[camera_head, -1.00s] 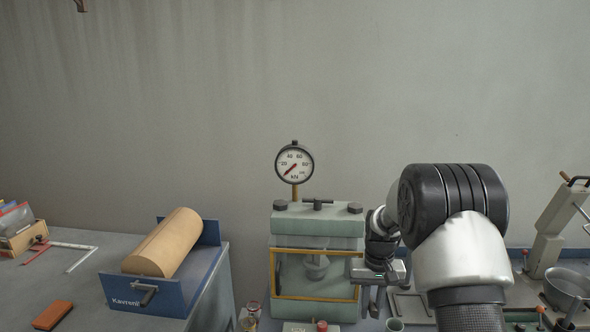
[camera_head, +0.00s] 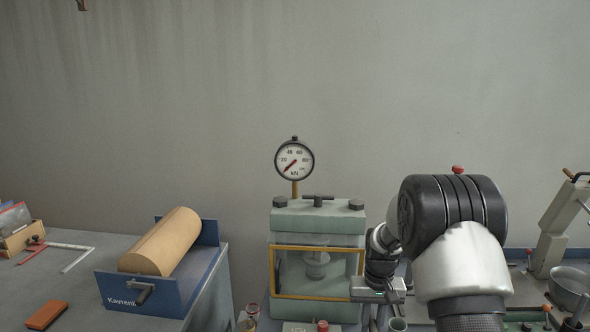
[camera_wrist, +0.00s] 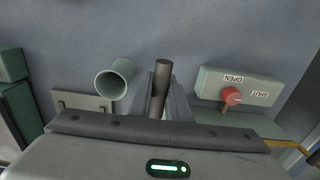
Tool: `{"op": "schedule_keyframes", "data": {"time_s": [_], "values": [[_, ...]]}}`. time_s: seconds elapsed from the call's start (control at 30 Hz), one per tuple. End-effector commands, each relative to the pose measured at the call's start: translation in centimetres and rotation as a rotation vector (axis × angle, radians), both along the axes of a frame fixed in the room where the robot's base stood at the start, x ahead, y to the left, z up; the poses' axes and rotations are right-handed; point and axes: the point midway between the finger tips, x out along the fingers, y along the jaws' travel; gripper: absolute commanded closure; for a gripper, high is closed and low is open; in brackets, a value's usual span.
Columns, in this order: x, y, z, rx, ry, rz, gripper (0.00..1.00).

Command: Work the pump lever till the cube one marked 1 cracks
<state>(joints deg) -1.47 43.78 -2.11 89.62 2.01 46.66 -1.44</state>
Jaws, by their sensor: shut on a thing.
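The pale green press (camera_head: 316,219) stands at the back, with a yellow-framed guard (camera_head: 271,272) over its chamber. A round grey platen part (camera_head: 316,264) shows inside; I make out no cube marked 1. The dial gauge (camera_head: 294,159) above has its needle low, at the lower left. In the head view my gripper (camera_head: 376,312) is just right of the press, its fingertips mostly hidden. In the wrist view my gripper (camera_wrist: 161,100) is shut on a dark upright rod, the pump lever (camera_wrist: 161,78). The lever's base is hidden.
A red valve knob (camera_wrist: 232,96) sits on a box marked OPEN and SHUT. A green open cup (camera_wrist: 112,82) is close beside the lever. A blue paper-roll holder (camera_head: 140,303) stands left; a red knob (camera_head: 457,169) of unclear origin shows above my arm.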

Motion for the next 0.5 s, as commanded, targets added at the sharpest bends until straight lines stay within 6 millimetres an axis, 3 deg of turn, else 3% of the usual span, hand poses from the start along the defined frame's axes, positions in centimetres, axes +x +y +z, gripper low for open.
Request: {"op": "schedule_keyframes", "data": {"time_s": [0.17,0.5], "values": [[0.0,0.0,0.8,0.000,0.002,0.000,1.00],[0.8,0.0,4.9,0.000,0.000,0.000,1.00]]}}
